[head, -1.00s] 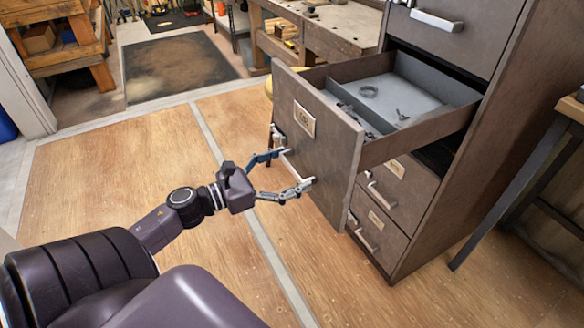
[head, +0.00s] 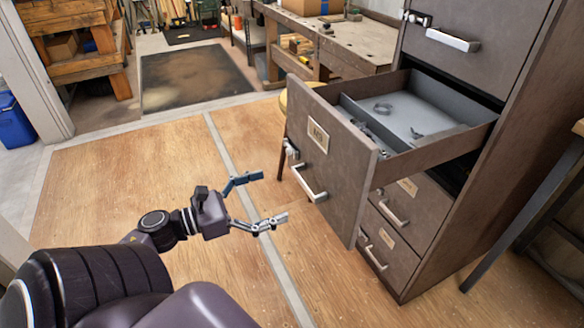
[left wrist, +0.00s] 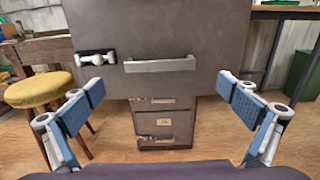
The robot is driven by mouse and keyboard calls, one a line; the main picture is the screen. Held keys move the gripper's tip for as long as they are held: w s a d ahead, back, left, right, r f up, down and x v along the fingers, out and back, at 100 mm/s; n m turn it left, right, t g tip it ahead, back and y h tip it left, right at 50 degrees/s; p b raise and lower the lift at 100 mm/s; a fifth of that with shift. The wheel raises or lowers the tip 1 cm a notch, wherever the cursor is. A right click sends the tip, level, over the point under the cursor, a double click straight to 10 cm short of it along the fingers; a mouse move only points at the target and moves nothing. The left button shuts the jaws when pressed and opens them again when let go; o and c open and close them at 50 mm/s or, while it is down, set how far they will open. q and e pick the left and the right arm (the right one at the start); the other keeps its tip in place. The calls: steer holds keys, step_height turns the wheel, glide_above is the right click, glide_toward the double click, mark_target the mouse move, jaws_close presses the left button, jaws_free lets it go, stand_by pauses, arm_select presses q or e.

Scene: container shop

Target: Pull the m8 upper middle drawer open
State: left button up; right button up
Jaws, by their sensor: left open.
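The upper middle drawer (head: 338,177) of the brown cabinet stands pulled well out, with its label plate and pale bar handle (head: 309,184) on the front. Inside its grey tray (head: 433,106) lie a ring-shaped piece and a few small metal parts. My left gripper (head: 267,200) is open and empty, to the left of the handle and apart from it. In the left wrist view the handle (left wrist: 160,65) shows ahead, above and between the spread fingers (left wrist: 163,103). My right gripper is not in view.
Closed drawers (head: 392,208) sit below, and another closed drawer (head: 462,30) is above. A yellow stool (left wrist: 43,92) stands left of the drawer. A workbench (head: 330,48) is behind, and a table leg (head: 520,222) stands at the right. The wooden floor (head: 130,190) at left is clear.

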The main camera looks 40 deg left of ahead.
arm_select(q)
steer(key=v, duration=0.3)
steer(key=shift+s+a, duration=0.1)
steer(key=shift+s, duration=0.2)
stand_by(0.3)
